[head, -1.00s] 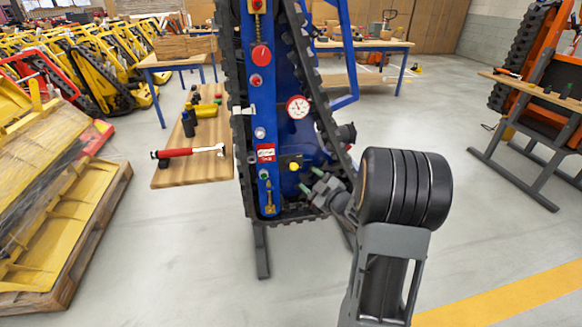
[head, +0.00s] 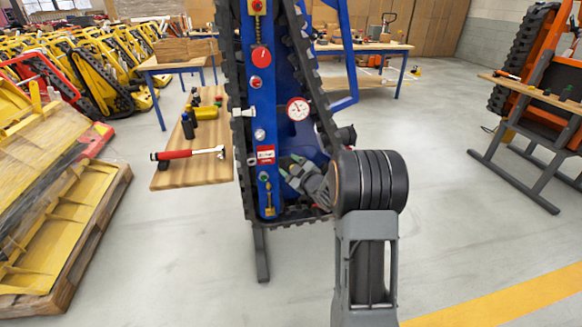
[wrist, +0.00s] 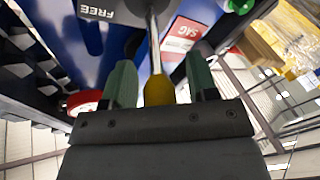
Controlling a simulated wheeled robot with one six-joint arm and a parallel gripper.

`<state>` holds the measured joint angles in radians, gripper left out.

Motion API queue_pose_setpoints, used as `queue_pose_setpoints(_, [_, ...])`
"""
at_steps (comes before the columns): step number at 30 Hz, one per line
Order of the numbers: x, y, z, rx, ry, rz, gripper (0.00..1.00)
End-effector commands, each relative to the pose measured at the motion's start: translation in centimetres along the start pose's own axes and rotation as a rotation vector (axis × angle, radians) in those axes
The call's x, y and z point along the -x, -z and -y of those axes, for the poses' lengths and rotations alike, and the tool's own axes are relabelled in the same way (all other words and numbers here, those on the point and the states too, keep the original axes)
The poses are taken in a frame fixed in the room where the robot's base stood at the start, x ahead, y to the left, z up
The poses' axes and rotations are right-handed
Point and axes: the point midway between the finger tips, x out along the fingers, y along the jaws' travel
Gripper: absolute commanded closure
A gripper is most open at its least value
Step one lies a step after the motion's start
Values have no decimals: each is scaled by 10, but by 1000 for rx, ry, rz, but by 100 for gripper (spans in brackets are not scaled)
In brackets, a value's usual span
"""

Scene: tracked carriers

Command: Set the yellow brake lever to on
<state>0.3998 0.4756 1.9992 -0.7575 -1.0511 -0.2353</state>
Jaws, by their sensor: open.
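The yellow brake lever (wrist: 158,90) shows in the wrist view as a metal rod with a yellow knob. It lies between the two green fingertips of my gripper (wrist: 160,85), which stand apart on either side of it with visible gaps. A grey plate (wrist: 105,10) by the rod reads FREE; any other marking on it is out of view. In the head view my gripper (head: 291,167) is at the lower front of the blue tracked carrier (head: 284,75) and hides the yellow knob.
A red-and-white label (head: 265,154) and a green button (head: 263,176) sit left of my gripper on the carrier. A gauge (head: 298,108) is above it.

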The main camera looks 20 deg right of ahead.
Motion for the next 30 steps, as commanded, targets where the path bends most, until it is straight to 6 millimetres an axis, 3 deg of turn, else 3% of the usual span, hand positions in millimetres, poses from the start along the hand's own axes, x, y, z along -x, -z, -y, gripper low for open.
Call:
queue_pose_setpoints(3, [0, 0, 0, 0, 0, 0, 49])
queue_pose_setpoints(19, [0, 0, 0, 0, 0, 0, 99])
queue_pose_setpoints(30, [0, -7, -2, 7, -15, -5, 100])
